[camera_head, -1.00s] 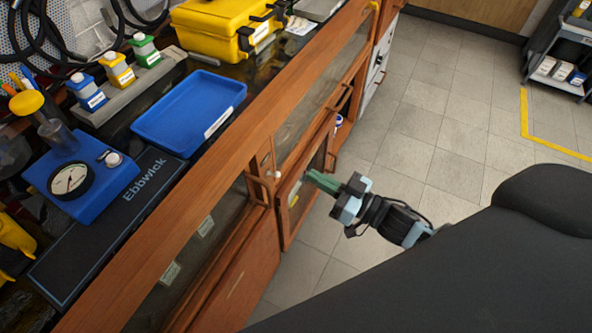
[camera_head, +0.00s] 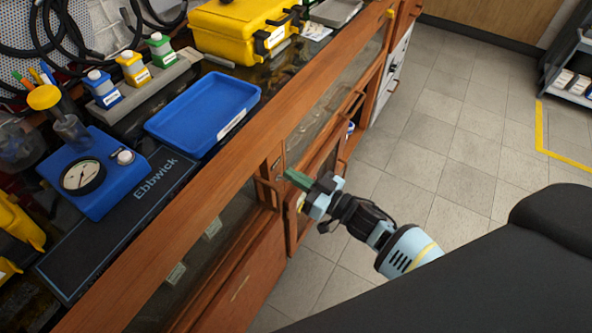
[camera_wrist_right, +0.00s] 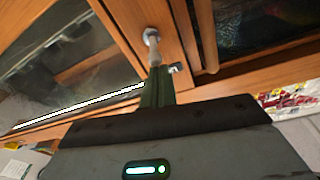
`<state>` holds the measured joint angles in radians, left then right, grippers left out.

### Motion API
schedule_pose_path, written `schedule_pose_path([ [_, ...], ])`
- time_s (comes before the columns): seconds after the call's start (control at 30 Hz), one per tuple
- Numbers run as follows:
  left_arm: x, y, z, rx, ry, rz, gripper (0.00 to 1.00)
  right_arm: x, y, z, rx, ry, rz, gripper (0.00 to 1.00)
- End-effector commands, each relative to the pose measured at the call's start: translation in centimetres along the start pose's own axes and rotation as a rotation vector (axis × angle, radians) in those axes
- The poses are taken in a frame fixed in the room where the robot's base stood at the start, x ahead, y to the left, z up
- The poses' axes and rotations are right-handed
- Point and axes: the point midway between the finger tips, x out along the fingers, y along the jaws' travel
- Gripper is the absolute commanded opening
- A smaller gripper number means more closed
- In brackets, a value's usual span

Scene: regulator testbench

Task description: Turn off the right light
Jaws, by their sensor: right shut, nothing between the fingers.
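My right gripper (camera_head: 290,176) is at the wooden front of the bench, by the post between the glass panels. Its green fingers are shut with nothing between them. In the right wrist view, the fingertips (camera_wrist_right: 155,72) are at the lower end of a small pale knob-like switch (camera_wrist_right: 151,38) on the wooden post. I cannot tell whether they touch. A bright white strip (camera_wrist_right: 80,107) runs along the lower edge of the left glass panel in that view. No part clearly reads as the right light. The switch is hidden in the head view. My left gripper is not in view.
The bench top holds a blue tray (camera_head: 205,112), a yellow case (camera_head: 235,32), a blue gauge unit (camera_head: 100,178) and several small bottles. A cabinet door (camera_head: 318,180) stands out beside my right gripper.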

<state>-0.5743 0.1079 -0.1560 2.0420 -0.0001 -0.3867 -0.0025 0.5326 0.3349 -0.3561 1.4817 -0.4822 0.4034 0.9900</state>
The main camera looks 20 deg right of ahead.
Motion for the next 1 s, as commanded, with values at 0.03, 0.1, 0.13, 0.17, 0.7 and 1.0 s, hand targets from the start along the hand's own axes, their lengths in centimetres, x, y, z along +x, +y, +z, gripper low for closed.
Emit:
schedule_pose_path([
  [0.03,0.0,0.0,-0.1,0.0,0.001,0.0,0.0,0.0,0.0,0.1,0.0,0.0,0.0,0.0],
  [0.1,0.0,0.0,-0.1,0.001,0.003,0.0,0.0,0.0,0.0,0.1,0.0,0.001,0.0,0.0],
  [0.13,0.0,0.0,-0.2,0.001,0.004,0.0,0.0,0.0,0.0,0.1,0.0,0.001,0.0,0.0],
  [0.17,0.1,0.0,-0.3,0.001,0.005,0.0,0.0,0.0,0.0,0.1,0.0,0.001,0.0,0.0],
  [0.7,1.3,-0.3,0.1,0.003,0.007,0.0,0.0,-0.3,0.0,0.5,0.004,0.05,-0.01,0.0],
  [1.0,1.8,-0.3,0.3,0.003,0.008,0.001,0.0,-0.4,0.1,0.6,0.005,0.086,-0.016,0.0],
])
